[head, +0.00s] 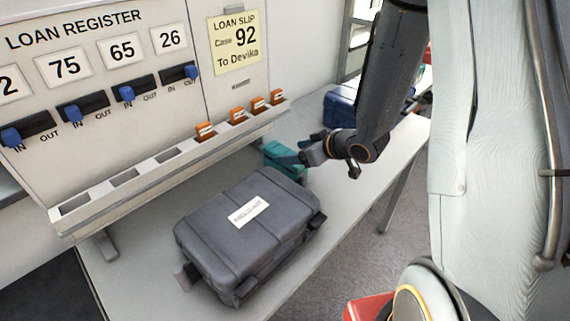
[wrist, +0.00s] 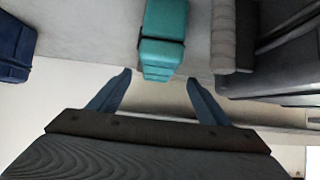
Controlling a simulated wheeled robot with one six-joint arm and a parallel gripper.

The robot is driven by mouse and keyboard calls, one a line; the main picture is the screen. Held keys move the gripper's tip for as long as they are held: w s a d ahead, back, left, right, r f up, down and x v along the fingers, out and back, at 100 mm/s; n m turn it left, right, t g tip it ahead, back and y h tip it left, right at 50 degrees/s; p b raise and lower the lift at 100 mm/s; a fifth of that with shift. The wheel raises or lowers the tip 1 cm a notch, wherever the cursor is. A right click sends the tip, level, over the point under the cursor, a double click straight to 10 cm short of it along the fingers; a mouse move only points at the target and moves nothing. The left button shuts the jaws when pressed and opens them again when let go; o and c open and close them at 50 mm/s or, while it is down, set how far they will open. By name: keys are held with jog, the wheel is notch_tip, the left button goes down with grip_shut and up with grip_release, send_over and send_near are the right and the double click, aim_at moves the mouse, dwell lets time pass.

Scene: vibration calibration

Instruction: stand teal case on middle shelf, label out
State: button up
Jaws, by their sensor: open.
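The teal case (head: 286,158) lies on the grey table (head: 335,215) behind the grey case, partly hidden by the grey case and my gripper. In the wrist view the teal case (wrist: 162,45) sits just beyond the fingertips, roughly centred between them. My gripper (head: 304,146) is open and empty beside it; its two blue fingers also show in the wrist view (wrist: 158,78), on either side of the case's near end. I cannot tell whether they touch it. No label on the teal case and no middle shelf can be made out.
A large grey case (head: 215,245) fills the table's front, close to the teal case. A blue case (head: 342,106) stands further back. The loan register board (head: 100,75) with blue sliders and orange tags (head: 238,115) stands along the left. A red object (head: 368,307) is low at front.

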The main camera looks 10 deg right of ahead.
aim_at(286, 152)
jog(key=shift+d+p+x, duration=0.2)
jog(key=shift+p+x, duration=0.6)
jog(key=shift+x, duration=1.8)
jog(key=shift+w, duration=0.15)
jog(key=c, duration=1.6)
jog(key=shift+r, duration=0.1)
jog(key=shift+c, duration=0.2)
